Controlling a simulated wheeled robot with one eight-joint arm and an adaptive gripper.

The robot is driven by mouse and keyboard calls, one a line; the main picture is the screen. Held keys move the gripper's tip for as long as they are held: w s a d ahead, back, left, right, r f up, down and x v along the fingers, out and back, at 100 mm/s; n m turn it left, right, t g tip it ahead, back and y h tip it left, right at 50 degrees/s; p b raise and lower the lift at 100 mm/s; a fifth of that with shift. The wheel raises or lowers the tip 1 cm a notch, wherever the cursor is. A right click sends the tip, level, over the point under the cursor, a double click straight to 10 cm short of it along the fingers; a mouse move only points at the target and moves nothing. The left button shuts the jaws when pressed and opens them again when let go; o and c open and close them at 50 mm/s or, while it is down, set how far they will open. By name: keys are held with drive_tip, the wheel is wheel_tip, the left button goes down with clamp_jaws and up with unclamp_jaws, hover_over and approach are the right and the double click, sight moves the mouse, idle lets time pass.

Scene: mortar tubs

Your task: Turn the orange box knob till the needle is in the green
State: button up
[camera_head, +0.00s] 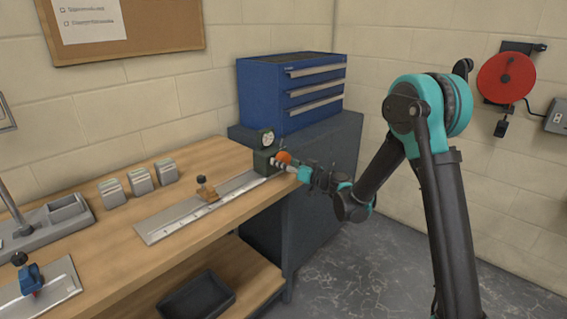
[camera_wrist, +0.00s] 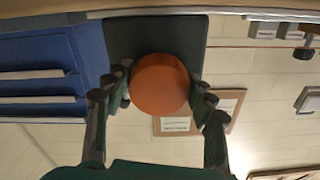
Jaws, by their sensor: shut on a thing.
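The orange knob (camera_head: 284,157) sits on the front of a dark green box (camera_head: 262,162) at the far right end of the workbench. A round dial (camera_head: 267,138) stands on top of the box; its needle and coloured zones are too small to read. My gripper (camera_head: 288,165) is at the knob, coming from the right. In the wrist view the orange knob (camera_wrist: 160,84) is between the two fingers of my gripper (camera_wrist: 160,100), which is shut on it. The box (camera_wrist: 118,38) shows behind the knob, and the dial is not visible there.
A metal rail plate (camera_head: 190,212) with a small wooden clamp (camera_head: 207,190) lies left of the box. Several grey blocks (camera_head: 140,181) stand behind it. A blue drawer chest (camera_head: 275,92) stands behind the box. The floor to the right is clear.

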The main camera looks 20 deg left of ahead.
drive_tip(key=m, duration=0.4)
drive_tip(key=shift+s+m, duration=0.1)
drive_tip(key=shift+m, duration=0.2)
drive_tip(key=m, duration=0.3)
drive_tip(key=shift+m, duration=0.3)
drive_tip(key=m, duration=0.4)
drive_tip(key=shift+r, duration=0.1)
drive_tip(key=shift+m, duration=1.8)
drive_tip(key=o, duration=1.1)
